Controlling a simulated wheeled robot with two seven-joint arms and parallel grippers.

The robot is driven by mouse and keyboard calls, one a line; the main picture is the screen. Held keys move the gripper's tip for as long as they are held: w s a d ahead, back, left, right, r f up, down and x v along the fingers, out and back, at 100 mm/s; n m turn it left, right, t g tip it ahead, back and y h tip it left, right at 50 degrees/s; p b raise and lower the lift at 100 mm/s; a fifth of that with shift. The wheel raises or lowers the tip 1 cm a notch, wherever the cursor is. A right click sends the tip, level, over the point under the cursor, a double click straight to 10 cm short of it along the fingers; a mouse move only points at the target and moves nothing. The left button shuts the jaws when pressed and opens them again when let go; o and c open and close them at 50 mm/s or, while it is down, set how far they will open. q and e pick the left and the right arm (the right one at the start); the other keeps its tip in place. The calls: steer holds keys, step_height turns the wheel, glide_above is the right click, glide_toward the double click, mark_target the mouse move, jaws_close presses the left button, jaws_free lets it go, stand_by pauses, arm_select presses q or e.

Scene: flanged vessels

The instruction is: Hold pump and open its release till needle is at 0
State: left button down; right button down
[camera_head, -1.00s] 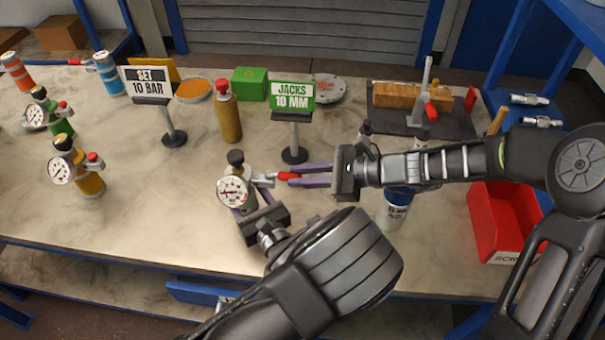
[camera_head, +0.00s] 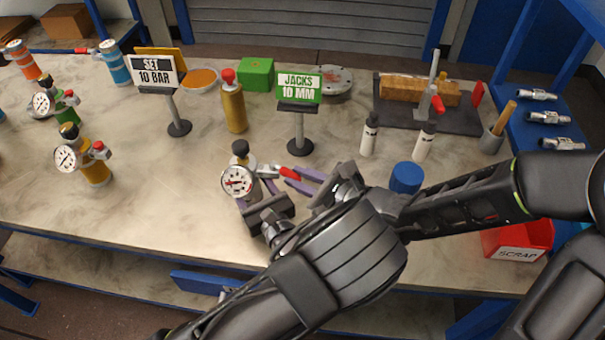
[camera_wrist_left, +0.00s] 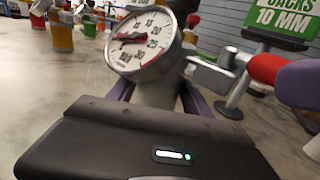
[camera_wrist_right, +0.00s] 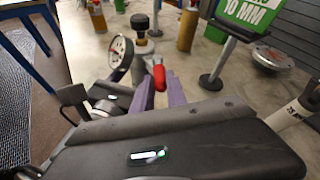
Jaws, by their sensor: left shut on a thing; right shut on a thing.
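The pump (camera_head: 246,164) stands upright on the table, with a black knob on top and a white round gauge (camera_head: 238,182) at its front. In the left wrist view the gauge (camera_wrist_left: 145,45) shows a red needle pointing left; its exact reading is unclear. My left gripper (camera_head: 248,200) is shut around the pump's body from the front. The release lever with its red grip (camera_head: 289,173) sticks out to the right of the pump. My right gripper (camera_head: 300,183) is shut on this lever; the red grip (camera_wrist_right: 159,76) shows between its purple fingers in the right wrist view.
A JACKS 10 MM sign (camera_head: 298,90) stands just behind the lever, and a yellow bottle (camera_head: 234,105) behind the pump. Several gauged cylinders, including a yellow one (camera_head: 93,168), stand at the left. The table's left front is clear.

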steer(key=shift+s+a+r, duration=0.1)
steer(key=shift+s+a, duration=0.05)
stand_by(0.3)
steer(key=c, duration=1.3)
jaws_free()
step_height(320, 180, up, 10)
steer(key=shift+f, duration=0.1)
